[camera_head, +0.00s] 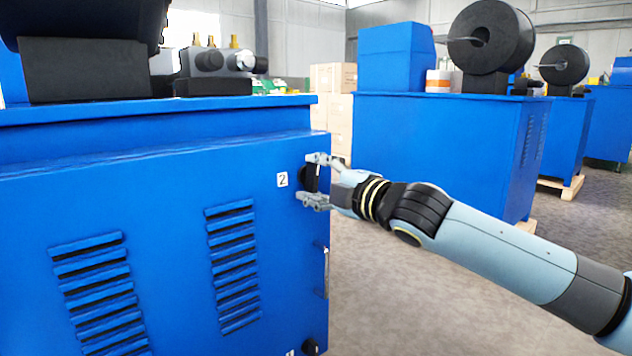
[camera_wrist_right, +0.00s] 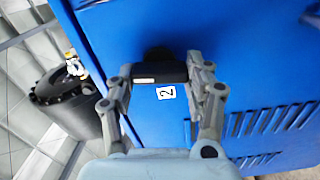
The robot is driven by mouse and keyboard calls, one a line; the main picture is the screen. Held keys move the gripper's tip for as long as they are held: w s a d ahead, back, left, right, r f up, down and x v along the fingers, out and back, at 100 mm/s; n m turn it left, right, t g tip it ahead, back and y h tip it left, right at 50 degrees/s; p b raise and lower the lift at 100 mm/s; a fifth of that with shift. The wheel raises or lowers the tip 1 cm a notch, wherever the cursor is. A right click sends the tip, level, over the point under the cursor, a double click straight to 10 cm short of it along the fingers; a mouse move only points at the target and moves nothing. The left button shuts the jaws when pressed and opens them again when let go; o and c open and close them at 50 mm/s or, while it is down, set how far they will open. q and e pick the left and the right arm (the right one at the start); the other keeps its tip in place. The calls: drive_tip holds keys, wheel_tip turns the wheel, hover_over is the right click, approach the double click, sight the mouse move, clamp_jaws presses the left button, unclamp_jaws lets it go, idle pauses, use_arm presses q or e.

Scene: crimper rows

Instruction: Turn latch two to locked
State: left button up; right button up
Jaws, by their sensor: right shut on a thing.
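Latch two is a black knob (camera_head: 311,178) at the upper right of the blue cabinet door, beside a white label "2" (camera_head: 282,180). In the right wrist view the latch (camera_wrist_right: 160,70) shows as a black grip with a pale mark, between the fingers. My right gripper (camera_head: 316,179) reaches in from the right and is shut on the latch, one finger above it and one below. The right gripper also shows in the wrist view (camera_wrist_right: 162,80). My left gripper is not in view.
The blue cabinet (camera_head: 160,240) has two columns of vent slots and a door handle (camera_head: 325,272) below the latch. Another black latch (camera_head: 310,346) sits at the bottom right of the door. Open floor (camera_head: 400,300) lies right of the cabinet, with another blue machine (camera_head: 435,140) behind.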

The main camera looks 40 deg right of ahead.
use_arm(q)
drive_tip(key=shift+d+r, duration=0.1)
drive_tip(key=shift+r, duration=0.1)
use_arm(e)
drive_tip(key=shift+f+n, duration=0.1)
drive_tip(key=shift+n, duration=0.6)
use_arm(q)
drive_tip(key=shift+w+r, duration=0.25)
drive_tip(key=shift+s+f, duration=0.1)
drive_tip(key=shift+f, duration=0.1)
use_arm(e)
drive_tip(key=o, duration=1.2)
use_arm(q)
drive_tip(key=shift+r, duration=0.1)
use_arm(e)
drive_tip(key=shift+s+d, duration=0.2)
drive_tip(key=shift+s, duration=2.8)
drive_tip(key=shift+s+d, duration=0.2)
drive_tip(key=shift+s, duration=2.75)
